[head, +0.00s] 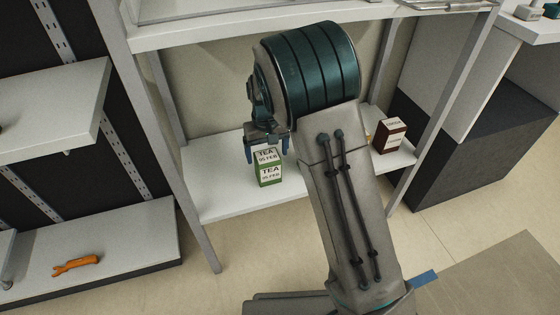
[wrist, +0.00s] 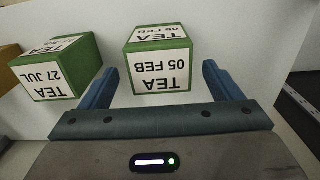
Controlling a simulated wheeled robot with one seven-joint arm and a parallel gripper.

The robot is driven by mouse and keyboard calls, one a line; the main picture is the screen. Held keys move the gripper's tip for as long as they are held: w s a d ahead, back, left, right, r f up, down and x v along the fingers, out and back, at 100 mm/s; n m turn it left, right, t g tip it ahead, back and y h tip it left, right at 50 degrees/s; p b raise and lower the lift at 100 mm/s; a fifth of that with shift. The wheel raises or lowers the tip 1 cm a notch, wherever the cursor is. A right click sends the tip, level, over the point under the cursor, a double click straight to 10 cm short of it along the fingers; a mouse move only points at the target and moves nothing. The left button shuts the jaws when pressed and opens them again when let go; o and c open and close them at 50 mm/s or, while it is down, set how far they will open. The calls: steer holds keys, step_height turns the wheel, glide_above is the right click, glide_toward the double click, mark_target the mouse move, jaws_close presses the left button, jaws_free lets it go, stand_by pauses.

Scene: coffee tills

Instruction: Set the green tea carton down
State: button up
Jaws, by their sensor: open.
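A green tea carton (head: 269,174) with white labels reading TEA 05 FEB stands upright on the lower white shelf (head: 222,201). In the wrist view the same carton (wrist: 158,66) sits between my finger ends, with a gap on each side. My gripper (head: 268,149) is open at the carton and holds nothing. Its two blue fingers also show in the wrist view (wrist: 160,75). A second green carton (wrist: 60,68), labelled TEA 27 JUL, stands to the left in the wrist view. My arm hides that part of the shelf in the head view.
A dark brown box (head: 390,135) stands at the shelf's right end. An orange-brown box (wrist: 8,68) shows at the wrist view's left edge. An upper shelf (head: 200,32) and metal uprights frame the space. An orange tool (head: 76,265) lies on the left unit. Bare shelf lies left of the carton.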

steer(key=s+d+r+m, duration=0.2)
steer(key=s+d+r, duration=0.8)
steer(key=s, duration=0.2)
steer(key=s+d, duration=0.2)
steer(key=s, duration=0.4)
steer(key=s+d+r+m+t, duration=0.1)
steer(key=s+d, duration=0.2)
steer(key=s, duration=0.4)
steer(key=shift+d+r, duration=0.15)
steer(key=shift+d, duration=0.1)
